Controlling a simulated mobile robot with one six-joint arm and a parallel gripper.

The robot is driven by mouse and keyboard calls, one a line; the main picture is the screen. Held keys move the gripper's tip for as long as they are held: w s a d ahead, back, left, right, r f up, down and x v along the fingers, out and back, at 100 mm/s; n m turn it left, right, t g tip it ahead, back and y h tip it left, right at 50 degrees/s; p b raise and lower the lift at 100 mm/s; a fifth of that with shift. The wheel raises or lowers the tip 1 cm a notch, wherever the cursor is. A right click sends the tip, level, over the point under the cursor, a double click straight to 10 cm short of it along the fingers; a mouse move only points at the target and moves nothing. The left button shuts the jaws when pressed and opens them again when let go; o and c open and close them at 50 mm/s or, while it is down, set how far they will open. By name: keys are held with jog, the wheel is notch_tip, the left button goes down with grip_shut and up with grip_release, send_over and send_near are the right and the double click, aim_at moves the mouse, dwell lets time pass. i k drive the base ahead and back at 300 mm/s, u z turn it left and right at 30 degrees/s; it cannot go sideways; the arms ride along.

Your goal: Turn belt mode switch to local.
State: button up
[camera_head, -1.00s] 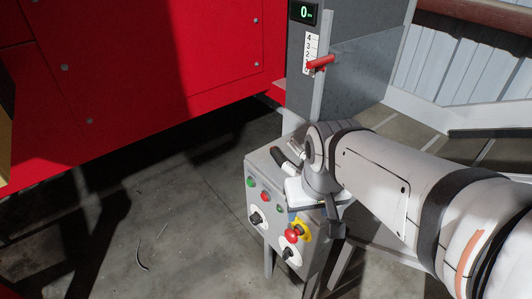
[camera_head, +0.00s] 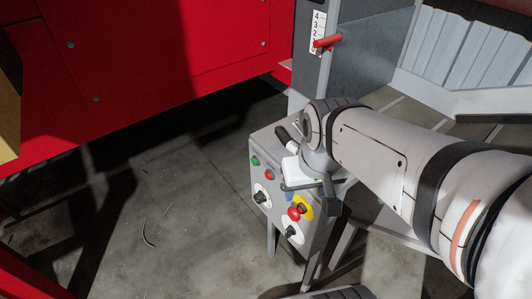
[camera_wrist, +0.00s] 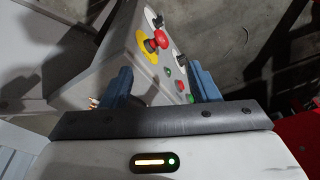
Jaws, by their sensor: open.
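A grey control box (camera_head: 262,172) on legs stands at the centre right. Its front bears two black rotary switches on white plates: one at the left (camera_head: 262,196) and one at the lower right (camera_head: 291,232). Their labels are too small to read, so I cannot tell which is the belt mode switch. My gripper (camera_wrist: 163,86) is open and empty, over the box's top and right side. In the wrist view, the box front shows between and beyond its blue fingers. A black switch (camera_wrist: 157,20) shows near the top there. My wrist hides part of the box top.
A red mushroom button (camera_head: 295,213) on a yellow plate sits between the switches. Green (camera_head: 255,161) and red (camera_head: 268,175) buttons sit higher up. A red lever (camera_head: 327,42) and scale stand behind. A red machine (camera_head: 150,60) fills the upper left. The floor at left is mostly clear.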

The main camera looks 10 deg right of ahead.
aim_at(290, 231)
jog(key=z, duration=0.5)
jog(key=k, duration=0.55)
jog(key=u, duration=0.3)
jog(key=i, duration=0.45)
jog(key=u, duration=1.55)
jog(key=k, duration=0.5)
